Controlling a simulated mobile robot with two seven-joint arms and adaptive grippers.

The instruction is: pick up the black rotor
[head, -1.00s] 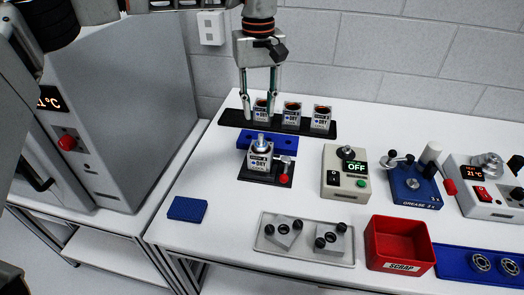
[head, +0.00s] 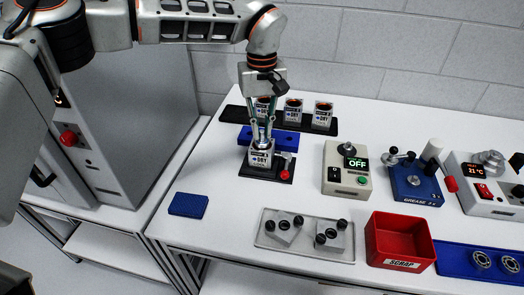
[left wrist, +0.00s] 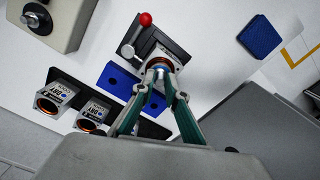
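I cannot make out a clearly black rotor. A stator can marked DRY (head: 261,158) stands upright in a black clamp fixture (head: 257,178) with a red-knobbed lever. My left gripper (head: 262,140) points down at the can's top, its fingers converging on a silver shaft there. In the left wrist view, my fingertips (left wrist: 161,80) flank this pale shaft (left wrist: 158,66) inside the can's copper-lined mouth. I cannot tell whether they touch it. The rotor's body, if inside the can, is hidden. My right gripper does not show.
A blue block (head: 285,142) and a black rack (head: 234,114) with several cans stand just behind. A beige OFF tester (head: 347,180), blue grease unit (head: 414,190), parts tray (head: 305,255) and red scrap bin (head: 400,245) stand right and front. A blue pad (head: 188,205) lies left.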

